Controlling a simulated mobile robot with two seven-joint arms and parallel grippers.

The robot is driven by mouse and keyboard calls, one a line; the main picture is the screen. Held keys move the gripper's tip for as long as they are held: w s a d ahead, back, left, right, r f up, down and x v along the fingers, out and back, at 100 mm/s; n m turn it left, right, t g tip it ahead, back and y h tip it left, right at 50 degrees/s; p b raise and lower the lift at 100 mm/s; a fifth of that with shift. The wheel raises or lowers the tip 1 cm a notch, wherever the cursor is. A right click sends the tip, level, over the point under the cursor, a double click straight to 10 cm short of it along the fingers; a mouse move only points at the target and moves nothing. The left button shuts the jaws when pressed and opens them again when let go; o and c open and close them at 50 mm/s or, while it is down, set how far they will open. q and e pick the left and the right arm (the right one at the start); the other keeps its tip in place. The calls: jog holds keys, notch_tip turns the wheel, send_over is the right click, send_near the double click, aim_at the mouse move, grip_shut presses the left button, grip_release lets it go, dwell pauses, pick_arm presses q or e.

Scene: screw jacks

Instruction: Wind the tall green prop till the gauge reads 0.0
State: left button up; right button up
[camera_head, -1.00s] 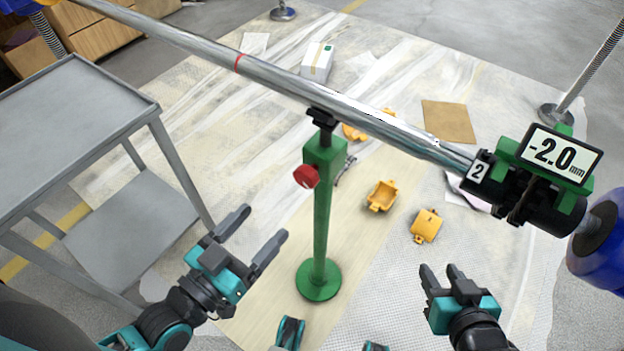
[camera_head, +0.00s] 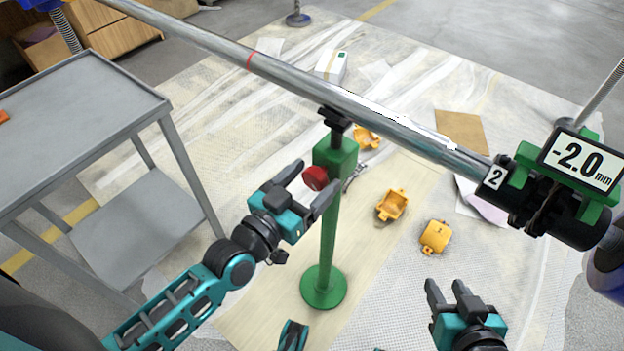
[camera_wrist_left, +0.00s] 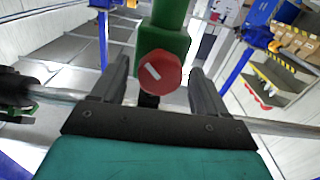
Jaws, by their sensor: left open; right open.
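The tall green prop (camera_head: 327,240) stands upright on its round base, its black head under the long steel bar (camera_head: 375,115). A red knob (camera_head: 315,178) sits on the side of its green housing. The gauge (camera_head: 581,162) at the right end reads -2.0 mm. My left gripper (camera_head: 312,182) is open, its fingers on either side of the red knob. In the left wrist view the knob (camera_wrist_left: 159,72) shows a white mark and lies between the fingers, with gaps on both sides. My right gripper (camera_head: 447,290) is open and empty at the lower right.
A grey cart (camera_head: 75,110) stands at the left. Yellow parts (camera_head: 392,205) lie on the floor right of the prop. A black clamp marked 2 carries the gauge.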

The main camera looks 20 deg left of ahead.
pick_arm(q)
jog(key=shift+w+d, duration=0.1)
jog(key=shift+w, duration=0.1)
jog(key=c, duration=1)
jog(key=shift+r+m+p, duration=0.2)
jog(key=shift+m+p, duration=1.1)
jog(key=shift+p, duration=0.3)
jog(key=m+p, duration=0.3)
jog(key=m, duration=0.1)
jog(key=shift+d+f, duration=0.1)
jog(key=shift+m, duration=0.5)
jog(key=shift+f+m+p, duration=0.1)
jog(key=shift+m+p, duration=0.4)
jog(key=shift+m, duration=0.1)
